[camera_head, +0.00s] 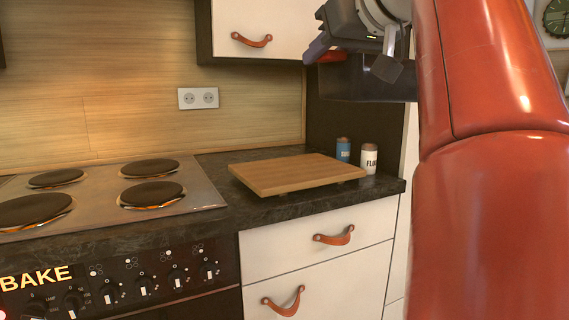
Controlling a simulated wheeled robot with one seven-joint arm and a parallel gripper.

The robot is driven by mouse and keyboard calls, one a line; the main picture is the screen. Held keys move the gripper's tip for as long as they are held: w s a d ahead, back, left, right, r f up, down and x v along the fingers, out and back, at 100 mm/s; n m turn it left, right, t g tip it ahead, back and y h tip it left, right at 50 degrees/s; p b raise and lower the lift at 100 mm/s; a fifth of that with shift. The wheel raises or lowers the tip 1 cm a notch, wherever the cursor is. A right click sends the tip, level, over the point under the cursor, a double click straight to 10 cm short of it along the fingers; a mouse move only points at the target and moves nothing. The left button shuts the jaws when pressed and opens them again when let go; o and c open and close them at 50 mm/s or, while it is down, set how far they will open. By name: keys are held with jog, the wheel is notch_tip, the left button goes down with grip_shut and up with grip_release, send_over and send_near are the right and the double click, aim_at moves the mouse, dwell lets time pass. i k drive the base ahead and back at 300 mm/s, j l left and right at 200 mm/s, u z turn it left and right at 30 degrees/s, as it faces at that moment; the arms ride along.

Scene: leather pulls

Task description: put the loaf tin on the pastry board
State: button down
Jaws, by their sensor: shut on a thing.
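The loaf tin (345,84) is a dark grey, box-like tin in the upper right of the head view. My gripper (386,66) is shut on it, with one grey finger in front of the tin's near wall. The tin is held in the air, above and to the right of the board in the picture. Its right end is hidden behind my red arm. The pastry board (295,173) is a light wooden slab lying on the dark counter. Its top is bare.
A blue canister (343,150) and a white flour canister (369,159) stand at the board's right back. A stove with several hotplates (151,195) lies to the left. The dark counter (300,203) has a front edge above white drawers with leather pulls.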

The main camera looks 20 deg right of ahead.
aim_at(294, 167)
jog(key=i+j, duration=0.1)
jog(key=i, duration=0.35)
jog(key=i+j, duration=0.15)
jog(key=i, duration=0.35)
jog(key=k+j, duration=0.1)
jog(key=j, duration=0.6)
jog(key=k+j, duration=0.15)
jog(key=j, duration=0.15)
